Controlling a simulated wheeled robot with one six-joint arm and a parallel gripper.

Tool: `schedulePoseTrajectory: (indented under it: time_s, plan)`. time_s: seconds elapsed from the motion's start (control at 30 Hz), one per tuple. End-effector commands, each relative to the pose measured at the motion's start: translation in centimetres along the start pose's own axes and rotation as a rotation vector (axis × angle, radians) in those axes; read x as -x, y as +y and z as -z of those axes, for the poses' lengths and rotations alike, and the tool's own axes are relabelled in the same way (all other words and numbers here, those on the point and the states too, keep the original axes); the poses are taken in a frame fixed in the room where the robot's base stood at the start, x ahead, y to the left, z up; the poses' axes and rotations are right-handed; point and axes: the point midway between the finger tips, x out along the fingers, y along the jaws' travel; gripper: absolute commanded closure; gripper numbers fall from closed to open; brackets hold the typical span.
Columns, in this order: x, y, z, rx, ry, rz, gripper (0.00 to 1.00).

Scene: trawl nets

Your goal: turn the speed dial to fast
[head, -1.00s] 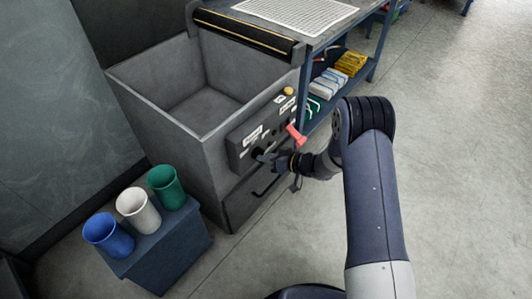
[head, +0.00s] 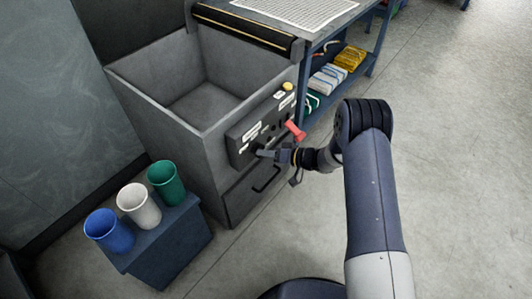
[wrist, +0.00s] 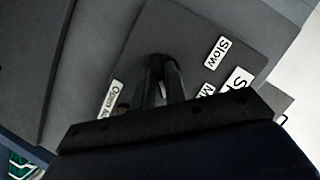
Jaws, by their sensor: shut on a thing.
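The dark control panel (head: 240,152) is on the front of a grey bin, with white labels and a dark knob area at its lower left. In the wrist view my gripper's fingers (wrist: 163,82) are close together against the panel (wrist: 195,30). The "Fast" label is not visible there.
A dark drawer handle (head: 267,180) is below. Blue (head: 108,232), white (head: 138,205) and green (head: 166,183) cups stand left. Open floor lies right.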

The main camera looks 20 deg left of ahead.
Motion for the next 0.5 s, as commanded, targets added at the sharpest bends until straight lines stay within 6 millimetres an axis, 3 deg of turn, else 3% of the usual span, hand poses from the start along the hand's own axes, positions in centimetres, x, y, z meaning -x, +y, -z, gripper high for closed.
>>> schedulePoseTrajectory:
  time_s: [0.17,0.2,0.5]
  plan:
    - [0.02,0.03,0.00,-0.002,0.001,-0.001,1.00]
    - [0.02,0.03,0.00,-0.002,0.001,-0.001,0.87]
    - [0.01,0.01,0.01,-0.001,0.001,-0.001,0.65]
